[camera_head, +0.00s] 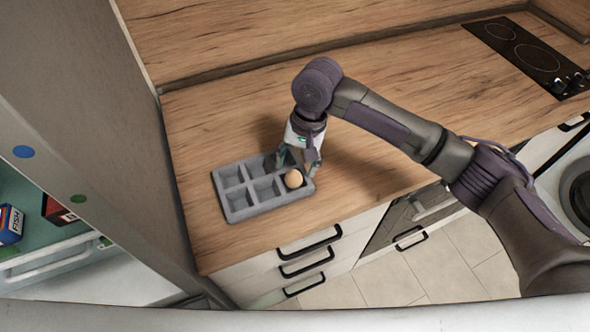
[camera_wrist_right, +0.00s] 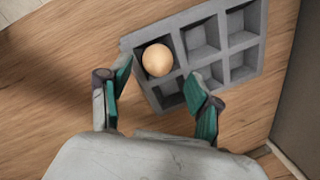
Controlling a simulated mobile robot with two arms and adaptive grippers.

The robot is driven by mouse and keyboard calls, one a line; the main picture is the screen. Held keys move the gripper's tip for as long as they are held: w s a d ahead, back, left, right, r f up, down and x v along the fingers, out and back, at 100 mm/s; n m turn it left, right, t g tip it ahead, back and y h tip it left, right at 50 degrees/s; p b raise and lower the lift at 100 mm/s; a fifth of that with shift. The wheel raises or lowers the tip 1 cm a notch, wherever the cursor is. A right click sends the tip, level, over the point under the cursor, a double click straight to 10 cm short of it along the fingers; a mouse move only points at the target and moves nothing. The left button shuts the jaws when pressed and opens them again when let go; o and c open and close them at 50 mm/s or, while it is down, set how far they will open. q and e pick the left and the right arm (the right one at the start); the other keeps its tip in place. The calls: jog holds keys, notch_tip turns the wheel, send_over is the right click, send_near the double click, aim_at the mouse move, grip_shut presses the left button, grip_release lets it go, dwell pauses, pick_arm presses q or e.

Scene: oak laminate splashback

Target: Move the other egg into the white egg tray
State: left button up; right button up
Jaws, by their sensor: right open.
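A grey egg tray (camera_head: 240,214) with several square compartments lies on the wooden counter; it looks grey rather than white. One light-brown egg (camera_head: 294,178) sits in a corner compartment at the tray's right front. In the right wrist view the egg (camera_wrist_right: 157,60) rests in the corner compartment of the tray (camera_wrist_right: 263,45), and the other visible compartments are empty. My right gripper (camera_head: 299,161) is open above that end of the tray, with its fingers apart and nothing between them. No second egg shows. My left gripper is out of view.
A black cooktop (camera_head: 528,52) is set in the counter at the far right. A tall cabinet side (camera_head: 120,110) stands left of the tray. Drawers with black handles (camera_head: 308,241) are below the front edge. The counter behind the tray is clear.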

notch_tip(320, 180, up, 9)
jog(key=d, duration=0.1)
jog(key=shift+w+d+b, duration=0.2)
jog(key=shift+w+b, duration=0.05)
jog(key=shift+b, duration=0.2)
jog(key=shift+f, duration=0.15)
